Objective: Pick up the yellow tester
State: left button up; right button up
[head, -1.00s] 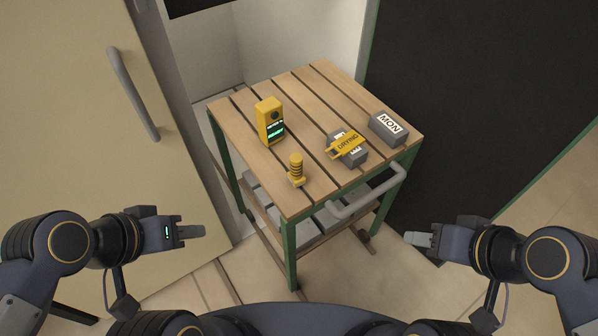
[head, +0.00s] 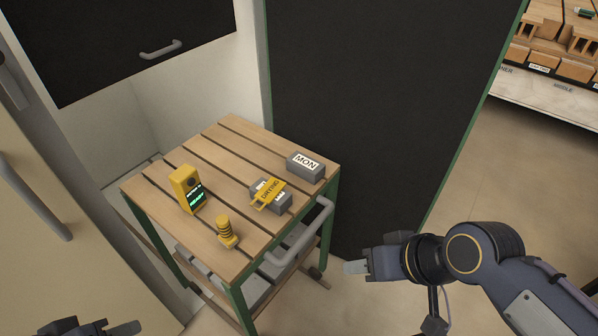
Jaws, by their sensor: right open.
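The yellow tester (head: 184,190) stands upright on the left part of the wooden slatted cart top (head: 217,160). It has a dark round spot and a lit green display on its front. My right gripper (head: 356,268) is open and empty, to the right of the cart and apart from it, well away from the tester. My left gripper (head: 126,328) shows only in part at the bottom left edge; its jaws cannot be made out.
A yellow ribbed piece (head: 227,232) stands near the tester. A yellow DRYING tag (head: 268,193) lies on a grey block; a grey MON block (head: 305,166) is behind. The cart has a grey handle (head: 300,240).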

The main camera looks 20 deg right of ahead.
aim_at(226, 237)
jog(key=i+l+u, duration=0.25)
jog(key=l, duration=0.4)
jog(key=l+u, duration=0.25)
jog(key=l, duration=0.35)
jog(key=i+l+u, duration=0.1)
jog(key=l+u, duration=0.15)
jog(key=l, duration=0.45)
